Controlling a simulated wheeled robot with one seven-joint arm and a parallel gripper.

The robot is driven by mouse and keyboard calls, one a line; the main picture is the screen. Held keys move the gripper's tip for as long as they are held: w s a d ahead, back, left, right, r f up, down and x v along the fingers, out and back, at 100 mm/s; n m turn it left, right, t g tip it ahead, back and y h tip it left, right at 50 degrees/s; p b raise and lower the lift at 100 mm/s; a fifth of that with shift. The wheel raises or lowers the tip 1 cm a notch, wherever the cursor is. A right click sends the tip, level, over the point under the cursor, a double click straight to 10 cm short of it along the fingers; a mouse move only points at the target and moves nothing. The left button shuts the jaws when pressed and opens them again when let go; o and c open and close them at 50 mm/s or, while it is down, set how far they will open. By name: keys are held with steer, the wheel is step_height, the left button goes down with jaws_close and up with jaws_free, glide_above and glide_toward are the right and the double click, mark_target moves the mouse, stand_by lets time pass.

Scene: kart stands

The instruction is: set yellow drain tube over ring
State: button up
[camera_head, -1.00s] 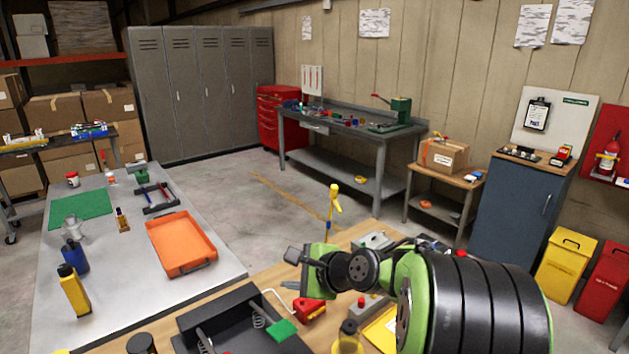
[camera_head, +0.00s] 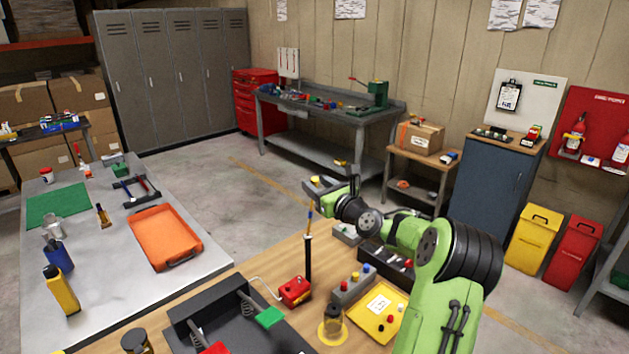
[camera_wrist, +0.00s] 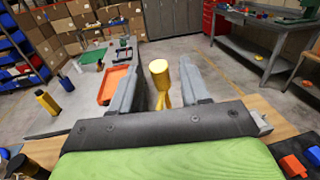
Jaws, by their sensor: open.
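The yellow drain tube (camera_wrist: 159,75) shows in the wrist view, with a wide round upper end and a narrower lower part. It stands between the two fingers of my gripper (camera_wrist: 158,92), with gaps visible on both sides. In the head view, a small yellow part of the tube (camera_head: 317,181) shows at my open gripper (camera_head: 320,188). Below it, a thin piece with blue and yellow tones (camera_head: 309,216) tops an upright black post (camera_head: 307,260). Whether the tube rests on that post is unclear. I cannot clearly make out the ring.
On the wooden table are a red crank box (camera_head: 295,291), a grey button box (camera_head: 352,287), a yellow tray (camera_head: 379,314) and a black tray (camera_head: 190,318). A metal table with an orange tray (camera_head: 164,237) is at left. Open floor lies beyond.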

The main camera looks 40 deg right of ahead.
steer(key=shift+w+d, duration=0.15)
steer(key=shift+w, duration=0.8)
steer(key=shift+s, duration=0.1)
steer(key=shift+c, duration=0.2)
jaws_close()
steer(key=shift+f, duration=0.15)
